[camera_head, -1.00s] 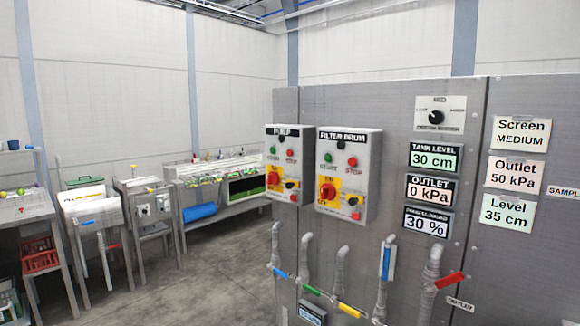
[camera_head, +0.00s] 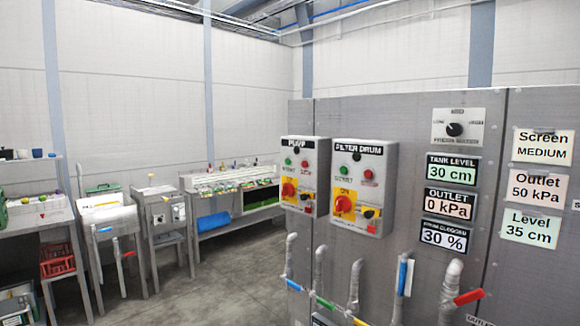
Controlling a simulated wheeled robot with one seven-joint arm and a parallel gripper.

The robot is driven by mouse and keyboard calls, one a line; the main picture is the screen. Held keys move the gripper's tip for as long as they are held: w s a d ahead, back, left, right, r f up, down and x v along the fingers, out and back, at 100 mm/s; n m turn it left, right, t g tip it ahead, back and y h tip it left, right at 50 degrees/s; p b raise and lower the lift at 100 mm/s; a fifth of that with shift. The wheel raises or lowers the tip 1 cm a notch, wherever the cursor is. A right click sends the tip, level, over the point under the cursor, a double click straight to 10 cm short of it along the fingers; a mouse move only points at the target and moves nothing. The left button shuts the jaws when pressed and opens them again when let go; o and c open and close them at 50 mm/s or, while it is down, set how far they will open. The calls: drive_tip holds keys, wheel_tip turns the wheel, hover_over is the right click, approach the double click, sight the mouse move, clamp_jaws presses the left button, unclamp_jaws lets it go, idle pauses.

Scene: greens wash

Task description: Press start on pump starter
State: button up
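The pump starter (camera_head: 304,151) is a grey box on the left part of the steel panel, labelled PUMP. It has a green button (camera_head: 288,162) at upper left, a red button (camera_head: 305,164) beside it, and a red rotary switch on a yellow plate (camera_head: 289,189) below. The lettering by the buttons is too small to read surely. A similar box labelled FILTER DRUM (camera_head: 357,150) is mounted just to its right. My gripper is not in view.
The panel (camera_head: 412,115) carries displays reading tank level 30 cm (camera_head: 452,168), outlet 0 kPa (camera_head: 450,204) and 30 %. Pipes with coloured valve handles (camera_head: 469,297) stick out below. Benches (camera_head: 110,213) stand along the left and back. The grey floor (camera_head: 215,290) between is clear.

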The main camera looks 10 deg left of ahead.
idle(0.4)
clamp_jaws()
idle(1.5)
